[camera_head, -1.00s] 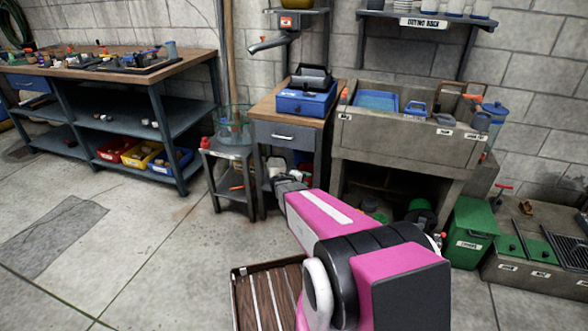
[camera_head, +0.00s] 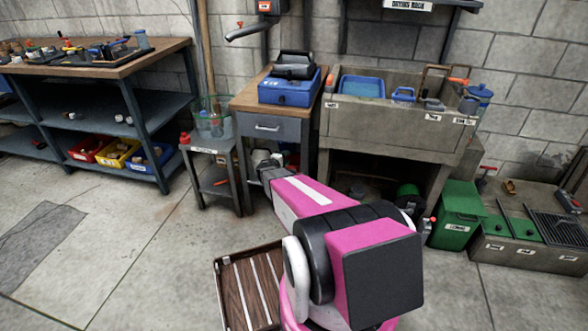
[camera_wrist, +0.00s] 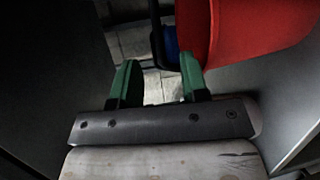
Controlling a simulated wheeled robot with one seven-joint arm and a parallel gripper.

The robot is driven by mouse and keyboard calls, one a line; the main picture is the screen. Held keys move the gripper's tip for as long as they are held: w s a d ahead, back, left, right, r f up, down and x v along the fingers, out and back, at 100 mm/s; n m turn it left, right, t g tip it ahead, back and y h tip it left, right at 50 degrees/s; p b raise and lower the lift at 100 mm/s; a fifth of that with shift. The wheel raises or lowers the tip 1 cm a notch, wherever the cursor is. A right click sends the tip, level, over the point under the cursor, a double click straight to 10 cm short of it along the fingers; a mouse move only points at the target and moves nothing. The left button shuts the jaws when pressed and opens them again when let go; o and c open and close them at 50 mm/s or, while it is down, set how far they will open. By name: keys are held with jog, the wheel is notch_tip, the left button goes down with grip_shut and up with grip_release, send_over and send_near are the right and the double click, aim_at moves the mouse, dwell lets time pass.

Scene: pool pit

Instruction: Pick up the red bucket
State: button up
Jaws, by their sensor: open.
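A large smooth red object, which looks like the red bucket (camera_wrist: 265,28), fills the upper right of the wrist view. Only part of its side shows, and its rim and base are out of frame. My gripper (camera_wrist: 158,75) has two green fingers standing apart with bare floor visible between them. The right fingertip is close to the lower left of the red surface; I cannot tell if they touch. In the head view my pink arm reaches toward the drawer cabinet (camera_head: 268,150), and the bucket cannot be made out there.
Grey panels flank the gripper in the wrist view, with a dark bar and blue thing (camera_wrist: 170,42) beside the bucket. The head view shows a small stool (camera_head: 205,150), a stone sink (camera_head: 390,125), a green bin (camera_head: 460,215) and a slatted wooden crate (camera_head: 222,275). Floor at left is clear.

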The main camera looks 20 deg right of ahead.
jog(key=x, duration=0.4)
jog(key=shift+d, duration=0.3)
jog(key=shift+c, duration=0.3)
grip_shut()
